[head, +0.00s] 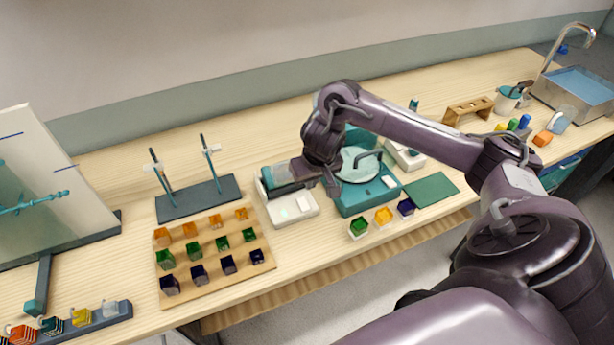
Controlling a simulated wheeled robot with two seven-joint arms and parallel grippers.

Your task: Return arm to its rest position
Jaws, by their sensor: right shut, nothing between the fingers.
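My right arm comes in from the right and reaches across the bench. Its gripper (284,184) is shut and empty, low over a white tray-like device (290,208) with pale squares on it. I cannot tell whether it touches the device. A teal device (366,195) with a round pale top stands just right of the gripper, partly hidden by my arm. My left gripper is not in view.
A wooden rack (216,258) with orange, green and dark blue blocks stands left of the gripper. Behind it is a dark stand (199,200) with two upright rods. Green, yellow and blue small blocks (383,215) sit at the front edge. A sink (578,92) is far right.

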